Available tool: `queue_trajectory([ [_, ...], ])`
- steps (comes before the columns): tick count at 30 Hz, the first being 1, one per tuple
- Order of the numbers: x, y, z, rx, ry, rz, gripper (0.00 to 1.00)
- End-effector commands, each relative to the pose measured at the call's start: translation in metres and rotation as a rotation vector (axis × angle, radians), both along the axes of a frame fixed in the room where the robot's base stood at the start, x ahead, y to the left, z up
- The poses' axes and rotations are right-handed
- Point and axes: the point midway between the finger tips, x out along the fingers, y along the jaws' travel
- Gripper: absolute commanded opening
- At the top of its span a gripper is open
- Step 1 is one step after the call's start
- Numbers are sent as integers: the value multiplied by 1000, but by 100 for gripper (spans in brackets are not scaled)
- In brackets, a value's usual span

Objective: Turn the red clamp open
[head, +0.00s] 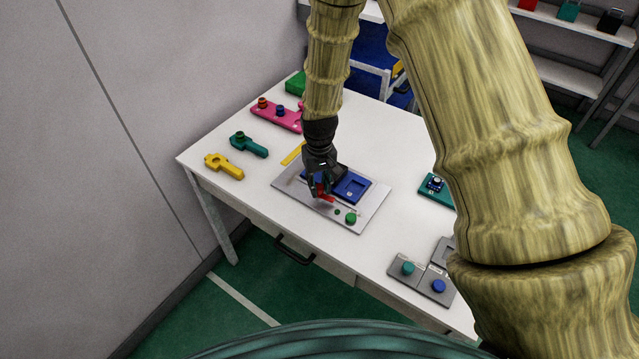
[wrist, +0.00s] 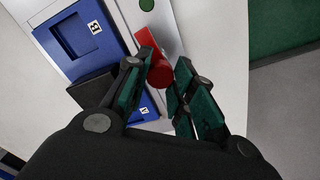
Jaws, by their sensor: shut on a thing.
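The red clamp (head: 322,191) sits on the grey plate (head: 372,209) on the white table, beside a blue block with square recesses (head: 353,186). In the wrist view the red clamp (wrist: 159,62) reaches down between my fingertips, its upper end lying on the pale plate. My gripper (head: 318,184) is over the plate and shut on the red clamp; its dark green fingers (wrist: 160,82) are on either side of it in the wrist view. The clamp's lower part and pivot are hidden by the fingers. A green button (head: 351,217) is on the same plate.
On the table at left lie a yellow tool (head: 224,166), a teal tool (head: 249,145) and a pink plate (head: 277,114). At right are a teal fixture (head: 437,189) and grey button boxes (head: 421,277). A wall stands at the left.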

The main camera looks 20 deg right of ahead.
Motion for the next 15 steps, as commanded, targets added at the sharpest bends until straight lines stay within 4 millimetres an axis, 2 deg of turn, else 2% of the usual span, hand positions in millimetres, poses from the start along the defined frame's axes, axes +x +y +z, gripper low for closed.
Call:
queue_trajectory([
  [6,2,-1,1,-1,-4,-95,1],
  [15,2,-1,1,0,-4,-145,1],
])
